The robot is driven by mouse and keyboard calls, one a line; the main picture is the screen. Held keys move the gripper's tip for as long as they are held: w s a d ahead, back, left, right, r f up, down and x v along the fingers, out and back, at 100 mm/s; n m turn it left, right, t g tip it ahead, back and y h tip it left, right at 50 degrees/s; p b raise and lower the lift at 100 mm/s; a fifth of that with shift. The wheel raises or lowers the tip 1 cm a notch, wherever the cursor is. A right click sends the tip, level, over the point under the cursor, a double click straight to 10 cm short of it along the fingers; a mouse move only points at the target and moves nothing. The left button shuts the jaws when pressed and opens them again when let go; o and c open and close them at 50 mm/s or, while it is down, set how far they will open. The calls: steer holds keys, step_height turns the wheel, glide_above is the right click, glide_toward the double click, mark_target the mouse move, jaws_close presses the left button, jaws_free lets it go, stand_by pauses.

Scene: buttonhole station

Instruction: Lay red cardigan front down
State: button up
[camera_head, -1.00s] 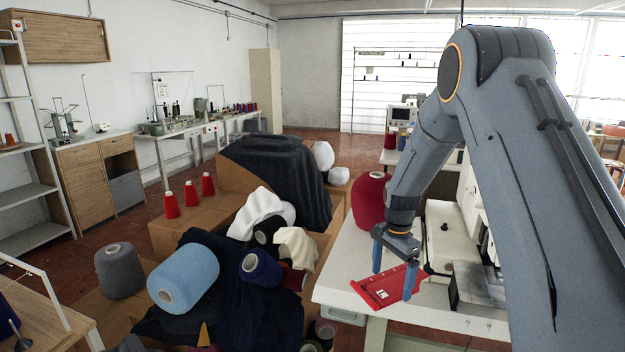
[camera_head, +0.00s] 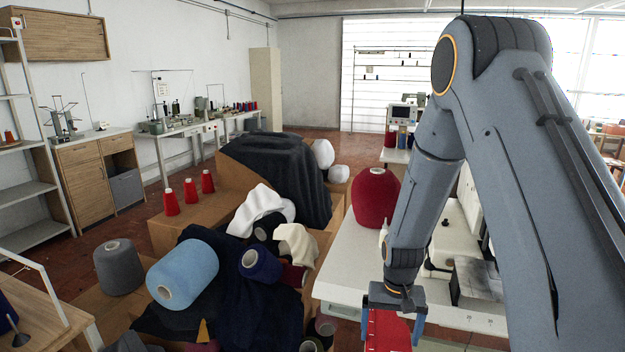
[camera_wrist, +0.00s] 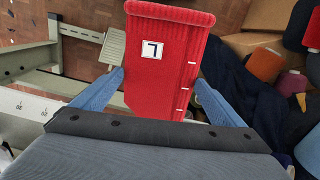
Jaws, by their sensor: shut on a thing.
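The red cardigan front (camera_head: 386,333) is a flat ribbed red piece, partly hidden by my gripper in the head view. It fills the middle of the wrist view (camera_wrist: 165,85), with a white label marked with a dark L-like sign and short white marks along its right edge. My gripper (camera_head: 393,320) is shut on it, with one blue finger at each side in the wrist view (camera_wrist: 160,92). The piece is held at the near edge of the white table (camera_head: 350,265), and the wrist view shows floor beyond its far end.
A red yarn cone (camera_head: 375,198) and a white machine (camera_head: 455,235) stand on the table. Left of it are cardboard boxes heaped with dark cloth (camera_head: 235,300), a light blue cone (camera_head: 182,275) and other cones. Brown floor shows below the table.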

steer(key=shift+s+a+f+n, duration=0.1)
steer(key=shift+s+f+n, duration=0.25)
steer(key=shift+s+n, duration=0.25)
steer(key=shift+s+a+f+n, duration=0.1)
steer(key=shift+s+f+n, duration=0.3)
steer(key=shift+s, duration=0.25)
steer(key=shift+r, duration=0.1)
